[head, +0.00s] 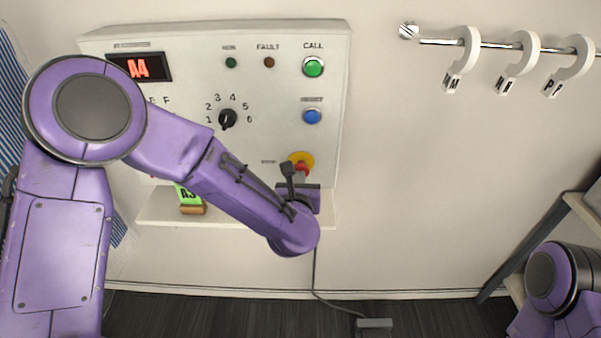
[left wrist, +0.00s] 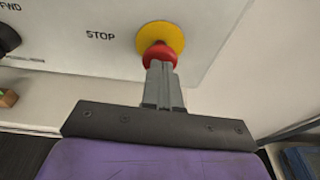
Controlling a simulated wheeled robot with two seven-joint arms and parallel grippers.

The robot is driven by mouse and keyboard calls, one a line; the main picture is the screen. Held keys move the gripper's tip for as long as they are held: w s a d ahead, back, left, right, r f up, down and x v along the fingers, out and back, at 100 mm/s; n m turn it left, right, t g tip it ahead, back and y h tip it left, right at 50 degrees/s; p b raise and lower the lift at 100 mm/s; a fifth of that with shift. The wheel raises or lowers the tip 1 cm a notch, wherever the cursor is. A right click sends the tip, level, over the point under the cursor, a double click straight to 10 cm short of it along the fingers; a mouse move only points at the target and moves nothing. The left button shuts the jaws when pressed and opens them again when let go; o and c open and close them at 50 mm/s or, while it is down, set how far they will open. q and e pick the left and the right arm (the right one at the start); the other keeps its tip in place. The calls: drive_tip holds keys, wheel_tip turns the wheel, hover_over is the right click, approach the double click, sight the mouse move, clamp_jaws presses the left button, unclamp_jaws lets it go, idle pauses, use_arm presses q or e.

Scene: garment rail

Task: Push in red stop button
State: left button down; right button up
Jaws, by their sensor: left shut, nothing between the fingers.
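The red stop button (left wrist: 158,54) sits on a round yellow base (left wrist: 161,35), with the word STOP printed to its left on the panel. In the head view the red button (head: 303,167) is partly hidden behind my left gripper. My left gripper (left wrist: 162,68) is shut and empty, with its fingertips at the lower front of the red button. I cannot tell whether they touch it. The panel (head: 185,62) is a pale box on the wall. In the head view the left arm crosses the panel's lower middle. My right gripper is out of view.
Above the stop button are a blue button (head: 312,116) and a green button (head: 313,67). A black selector knob (head: 228,118) is to the left. A narrow shelf (head: 250,219) runs below. A metal rail with white hooks (head: 518,68) is at upper right. The wall between is clear.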

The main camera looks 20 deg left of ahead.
sight(301, 168)
use_arm(q)
drive_tip(key=shift+w+a+f, duration=0.1)
drive_tip(key=shift+w+f, duration=0.05)
drive_tip(key=shift+w, duration=0.2)
drive_tip(key=shift+w+a+r+b, duration=0.2)
drive_tip(key=shift+w+a+b, duration=0.05)
drive_tip(key=shift+w+b, duration=0.55)
drive_tip(key=shift+s, duration=0.1)
